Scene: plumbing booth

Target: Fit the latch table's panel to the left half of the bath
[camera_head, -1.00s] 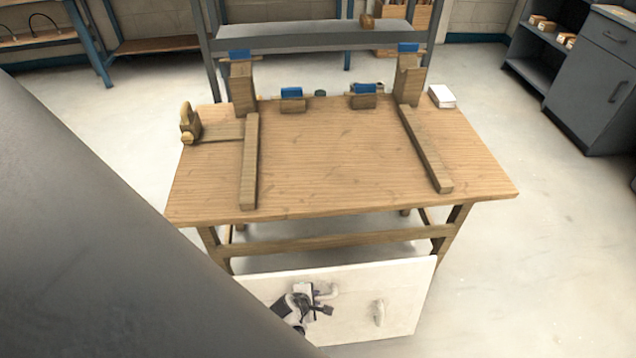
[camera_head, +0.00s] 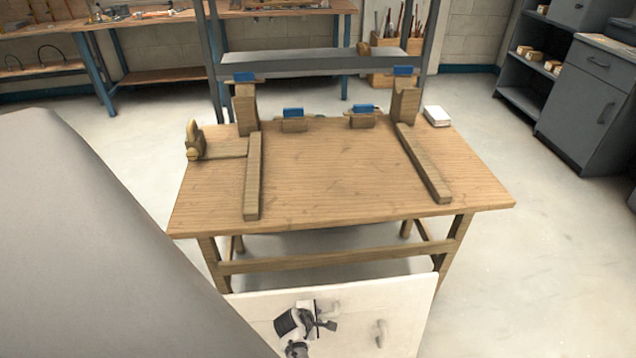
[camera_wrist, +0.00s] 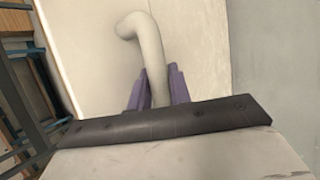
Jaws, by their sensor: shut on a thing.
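The white panel (camera_head: 355,310) is held in front of the wooden latch table (camera_head: 330,175), low in the head view. Its bottom is cut off by the frame. My gripper (camera_head: 325,324) is shut on one of the panel's white handles. The second handle (camera_head: 381,333) is free, to the right. In the wrist view the gripper's purple fingers (camera_wrist: 158,88) close around the curved white handle (camera_wrist: 148,45), with the panel (camera_wrist: 195,45) behind it. The bath does not show in either view.
The table top carries two wooden rails (camera_head: 253,178), uprights with blue parts (camera_head: 404,72), a wooden clamp-like piece (camera_head: 195,142) and a white box (camera_head: 436,116). A grey rack (camera_head: 315,63) stands behind. Grey cabinets (camera_head: 590,100) stand at right. Floor at right is clear.

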